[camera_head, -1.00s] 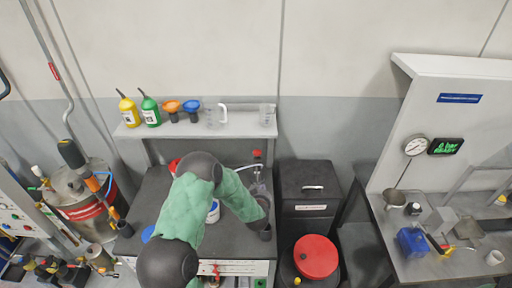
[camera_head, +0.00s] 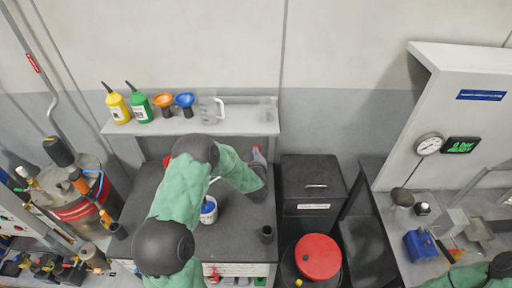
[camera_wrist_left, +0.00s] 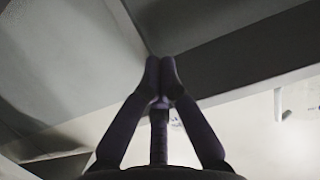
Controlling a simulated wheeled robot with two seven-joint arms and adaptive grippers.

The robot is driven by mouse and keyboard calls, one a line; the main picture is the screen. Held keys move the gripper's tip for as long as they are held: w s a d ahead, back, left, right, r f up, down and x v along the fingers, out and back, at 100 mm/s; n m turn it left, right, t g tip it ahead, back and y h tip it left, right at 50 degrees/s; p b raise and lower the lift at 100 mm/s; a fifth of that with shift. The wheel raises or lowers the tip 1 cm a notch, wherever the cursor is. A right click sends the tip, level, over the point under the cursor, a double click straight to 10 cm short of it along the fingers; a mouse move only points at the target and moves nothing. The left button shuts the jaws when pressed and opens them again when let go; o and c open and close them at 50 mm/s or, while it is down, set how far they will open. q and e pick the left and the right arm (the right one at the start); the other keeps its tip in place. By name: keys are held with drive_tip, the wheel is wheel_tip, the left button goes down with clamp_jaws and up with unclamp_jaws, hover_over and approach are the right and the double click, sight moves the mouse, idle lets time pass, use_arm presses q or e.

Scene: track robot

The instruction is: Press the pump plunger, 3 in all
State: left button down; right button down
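My left arm reaches over the dark bench in the head view. Its gripper (camera_head: 258,158) is at the back of the bench, below the shelf. In the left wrist view the two dark fingers (camera_wrist_left: 165,72) meet at their tips with nothing between them. A small red part (camera_head: 256,149), perhaps the pump's plunger top, shows right at the gripper; whether they touch I cannot tell. The rest of the pump is hidden behind my arm. A white tub with blue (camera_head: 208,210) stands on the bench. My right gripper is out of view; only its arm shows at bottom right.
A shelf (camera_head: 236,127) above the bench holds yellow and green bottles, orange and blue funnels and clear jugs. A dark cup (camera_head: 267,235) stands at the bench's right front. A black cabinet (camera_head: 312,190) and a red-lidded drum (camera_head: 318,257) stand to the right.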

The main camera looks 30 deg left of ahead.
use_arm(q)
drive_tip(key=w+a+f+p, duration=0.2)
drive_tip(key=w+a+f, duration=0.3)
drive_tip(key=w, duration=0.3)
drive_tip(key=shift+f, duration=0.65)
